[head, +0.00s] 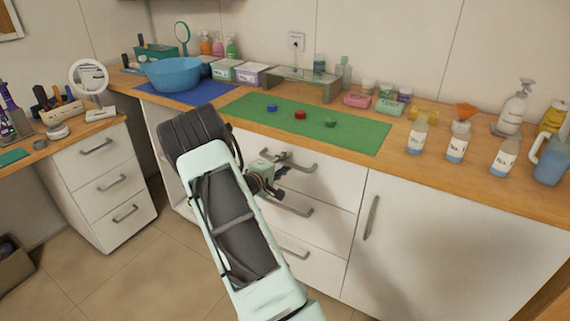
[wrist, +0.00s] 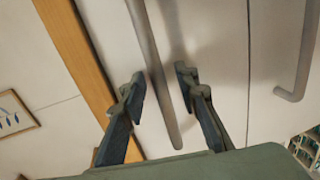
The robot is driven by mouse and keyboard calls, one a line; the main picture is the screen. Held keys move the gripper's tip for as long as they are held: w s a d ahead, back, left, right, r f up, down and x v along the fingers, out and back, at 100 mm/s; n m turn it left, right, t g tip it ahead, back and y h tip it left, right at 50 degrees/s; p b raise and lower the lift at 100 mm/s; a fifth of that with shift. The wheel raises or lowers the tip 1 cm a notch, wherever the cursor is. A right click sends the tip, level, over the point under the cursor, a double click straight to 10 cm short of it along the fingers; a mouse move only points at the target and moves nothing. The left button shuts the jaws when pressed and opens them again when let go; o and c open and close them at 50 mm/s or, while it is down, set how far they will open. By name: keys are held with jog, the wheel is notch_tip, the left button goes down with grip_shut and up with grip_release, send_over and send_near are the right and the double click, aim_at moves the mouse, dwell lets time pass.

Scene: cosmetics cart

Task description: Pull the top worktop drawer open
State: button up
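The top worktop drawer (head: 338,180) is a white front just below the wooden worktop, and it looks closed. Its grey bar handle (head: 304,166) is partly hidden by my gripper (head: 281,164) in the head view. In the wrist view the handle (wrist: 167,100) runs between the two dark fingers of my gripper (wrist: 161,84). The fingers are apart, with a visible gap on each side of the bar, so my gripper is open around the handle or just in front of it. The exact depth is hard to tell.
More drawers with handles (head: 295,209) lie below, and a cabinet door (head: 440,235) is to the right. A green mat (head: 350,138) with small coloured pieces and several bottles (head: 419,134) stand on the worktop (head: 400,160). A separate white drawer unit (head: 105,180) stands left. The floor is clear in front.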

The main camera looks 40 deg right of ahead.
grip_shut()
dwell(0.3)
jog(key=f+b+v, duration=0.3)
jog(key=v, duration=1.2)
jog(key=a+f+b+v, duration=0.1)
jog(key=f+b+v, duration=0.2)
jog(key=v, duration=1.2)
jog(key=a+f+b+v, duration=0.1)
jog(key=f+b+v, duration=0.2)
jog(key=v, duration=1.2)
jog(key=shift+s+a+f+b, duration=0.2)
jog(key=shift+s+a+b, duration=0.1)
jog(key=shift+s, duration=0.25)
grip_release()
